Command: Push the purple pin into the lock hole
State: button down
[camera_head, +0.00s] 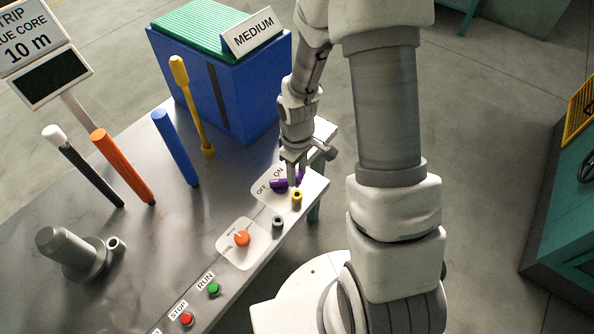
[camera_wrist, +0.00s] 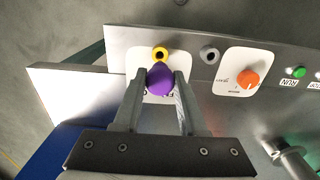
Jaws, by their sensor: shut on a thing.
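The purple pin (camera_head: 279,184) is at the white ON/OFF plate on the panel along the table's edge. My gripper (camera_head: 292,180) reaches down over it and is shut on it. In the wrist view the purple pin (camera_wrist: 160,80) shows as a rounded end between the two fingertips (camera_wrist: 158,82). Its lower part is hidden, so I cannot tell how deep it sits. A yellow ring with a dark hole (camera_head: 297,196) is just beside it, also in the wrist view (camera_wrist: 160,53). A grey ring (camera_head: 278,222) stands farther along. I cannot tell which one is the lock hole.
An orange knob (camera_head: 242,238), a green button (camera_head: 214,289) and a red button (camera_head: 186,318) are along the same panel. A blue box (camera_head: 215,85) with a MEDIUM sign is behind. Blue (camera_head: 175,148), orange (camera_head: 123,166) and yellow (camera_head: 191,105) rods stand on the table.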

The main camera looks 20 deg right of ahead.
aim_at(297, 186)
jog(key=shift+f+b, duration=1)
jog(key=shift+f, duration=0.5)
jog(key=shift+f+b, duration=0.9)
jog(key=shift+f, duration=0.1)
jog(key=shift+f+b, duration=0.65)
jog(key=shift+f, duration=0.05)
jog(key=shift+c, duration=1.9)
grip_release()
notch_tip(297, 186, up, 17)
jog(key=p, duration=0.3)
jog(key=shift+r+p, duration=0.2)
jog(key=shift+p, duration=0.15)
